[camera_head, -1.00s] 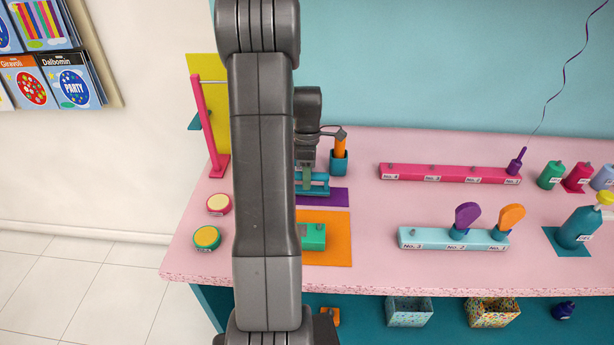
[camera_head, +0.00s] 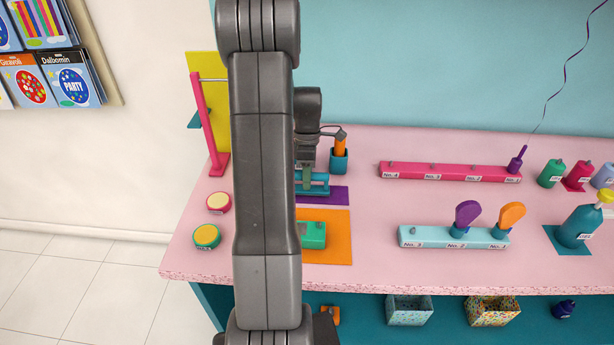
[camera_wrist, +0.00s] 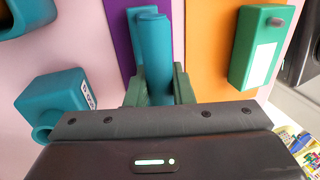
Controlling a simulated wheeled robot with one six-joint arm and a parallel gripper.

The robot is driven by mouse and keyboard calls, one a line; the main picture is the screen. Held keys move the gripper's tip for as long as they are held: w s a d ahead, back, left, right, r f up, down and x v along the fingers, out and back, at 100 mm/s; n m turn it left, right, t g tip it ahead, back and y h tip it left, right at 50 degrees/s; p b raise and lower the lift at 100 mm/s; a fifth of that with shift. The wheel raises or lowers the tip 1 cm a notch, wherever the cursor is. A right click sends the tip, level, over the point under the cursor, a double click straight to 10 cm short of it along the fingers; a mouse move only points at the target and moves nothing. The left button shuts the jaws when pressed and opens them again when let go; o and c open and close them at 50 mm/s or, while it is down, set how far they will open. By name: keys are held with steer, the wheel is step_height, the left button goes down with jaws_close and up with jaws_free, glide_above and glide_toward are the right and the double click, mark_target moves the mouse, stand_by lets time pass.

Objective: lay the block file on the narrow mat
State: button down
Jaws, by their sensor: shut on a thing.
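A teal tool with a bar-like handle, which I take as the block file (camera_wrist: 155,60), is between the green fingers of my gripper (camera_wrist: 160,88) in the wrist view. The head view also shows the block file (camera_head: 318,188) below my gripper (camera_head: 307,178). My gripper is shut on its handle. The narrow purple mat (camera_head: 330,196) lies under or just beside it; in the wrist view the purple mat (camera_wrist: 122,40) shows behind it. I cannot tell whether the file touches the mat. My arm hides the left part of this area.
A wider orange mat (camera_head: 335,255) in front bears a green block (camera_head: 314,236). A teal cup (camera_head: 339,163) with an orange handle stands behind. A pink post (camera_head: 208,125) and two round tins stand left. A pale-blue rack (camera_head: 430,240) is at right.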

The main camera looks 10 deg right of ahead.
steer(key=shift+f, duration=0.25)
jaws_free()
stand_by(0.3)
steer(key=shift+r, duration=0.15)
steer(key=p+v, duration=0.6)
steer(key=v, duration=0.2)
steer(key=shift+r+p, duration=0.3)
steer(key=shift+r, duration=0.05)
stand_by(0.9)
steer(key=shift+w, duration=0.1)
steer(key=b+x, duration=0.4)
steer(key=x, duration=0.2)
steer(key=shift+r, duration=0.1)
